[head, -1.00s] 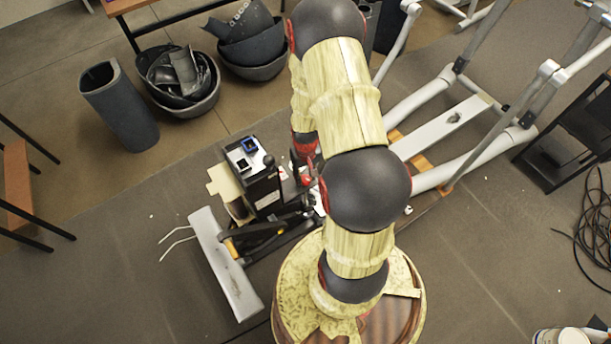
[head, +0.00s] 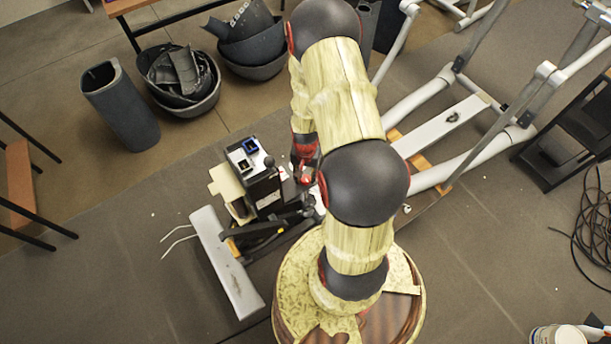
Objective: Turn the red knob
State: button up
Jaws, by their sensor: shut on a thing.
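My gripper (head: 303,170) shows small and partly hidden beside my arm, just right of the black box of the elliptical machine (head: 262,190). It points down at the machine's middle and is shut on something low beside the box. Red shows at its tip, but I cannot clearly separate the red knob from the red parts of my gripper. My arm covers much of that spot. The black box has a white and a blue fitting on top, and a cream cover (head: 226,184) stands open at its left.
A white foot bar (head: 226,265) lies left of the machine, and pale rails (head: 435,95) run to the upper right. Dark bins (head: 180,80) and a dark tube (head: 120,105) stand behind. Black cable (head: 592,240) lies at right. The floor at lower left is clear.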

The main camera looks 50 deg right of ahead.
aim_at(306, 178)
dwell(0.3)
jog(key=o, duration=1.1)
jog(key=shift+o, duration=0.3)
notch_tip(306, 178, up, 12)
dwell(0.4)
